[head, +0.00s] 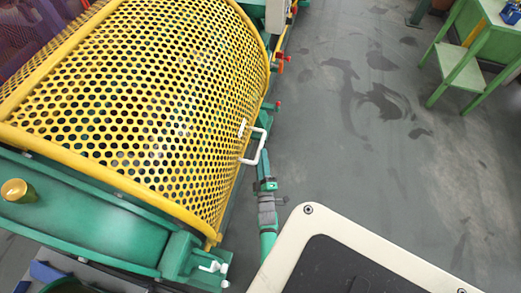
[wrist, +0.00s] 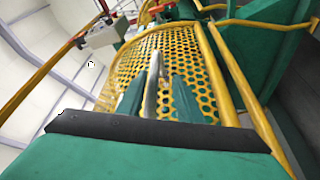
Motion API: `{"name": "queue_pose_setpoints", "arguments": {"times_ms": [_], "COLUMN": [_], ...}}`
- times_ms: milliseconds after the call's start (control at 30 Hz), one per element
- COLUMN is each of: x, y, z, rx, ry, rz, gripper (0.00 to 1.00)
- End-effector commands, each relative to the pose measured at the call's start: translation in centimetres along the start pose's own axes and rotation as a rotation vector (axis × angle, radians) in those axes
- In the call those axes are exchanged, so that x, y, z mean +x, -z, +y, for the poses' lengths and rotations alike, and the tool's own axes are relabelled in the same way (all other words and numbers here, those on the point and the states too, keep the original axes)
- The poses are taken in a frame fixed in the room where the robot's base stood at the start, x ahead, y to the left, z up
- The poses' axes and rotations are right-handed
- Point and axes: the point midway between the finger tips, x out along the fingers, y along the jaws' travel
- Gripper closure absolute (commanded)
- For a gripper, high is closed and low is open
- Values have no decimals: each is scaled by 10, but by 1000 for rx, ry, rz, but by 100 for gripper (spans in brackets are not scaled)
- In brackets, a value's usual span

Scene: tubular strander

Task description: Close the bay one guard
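The bay one guard, a curved yellow perforated cover (head: 130,90), arches over the machine at the left of the head view. Its mesh also fills the middle of the wrist view (wrist: 183,48). A white bar handle (head: 264,148) stands out from its right side. My gripper (head: 265,184) is just below the handle, at the end of my green arm. In the wrist view its two green fingers (wrist: 158,98) are spread apart, with the pale handle bar (wrist: 153,78) showing between them. I cannot tell whether either finger touches the bar. The guard's lower edge is partly hidden.
A green machine frame (head: 90,215) runs along the guard's near end, with a brass knob (head: 15,190) on it. Red-tipped fittings (head: 279,62) stick out beyond the handle. A green table (head: 470,55) stands at upper right. Grey floor (head: 380,150) between is clear.

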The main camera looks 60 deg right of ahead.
Motion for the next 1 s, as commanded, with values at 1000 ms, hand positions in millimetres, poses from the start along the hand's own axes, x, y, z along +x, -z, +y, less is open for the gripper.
{"name": "queue_pose_setpoints", "arguments": {"times_ms": [1000], "x": [-62], "y": [0], "z": [-1], "rx": [-1], "ry": [2], "rz": [-1], "gripper": [67]}}
